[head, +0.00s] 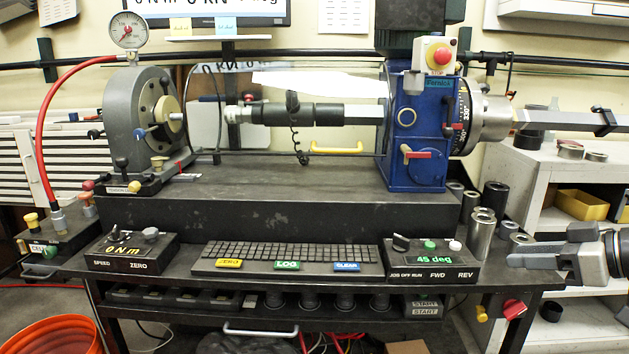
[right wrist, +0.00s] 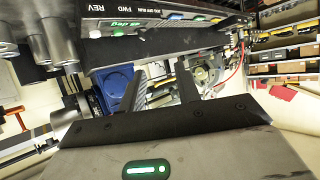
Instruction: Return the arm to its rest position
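My right gripper (head: 510,252) comes in from the right edge in the head view, just right of the control box (head: 432,262) that reads 45 deg. Its fingers point left, over the bench's right end, and it holds nothing that I can see. In the right wrist view the gripper (right wrist: 160,70) shows two dark fingers apart with an empty gap between them. The control box (right wrist: 150,32) also shows there, upside down, above the fingers. My left arm and gripper are not in the head view.
The torque bench (head: 280,212) fills the middle, with a blue gearbox (head: 418,130) and a grey gauge housing (head: 140,105). Several metal sockets (head: 482,232) stand close to my right gripper. A shelf (head: 545,165) is behind it. An orange bucket (head: 50,338) stands lower left.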

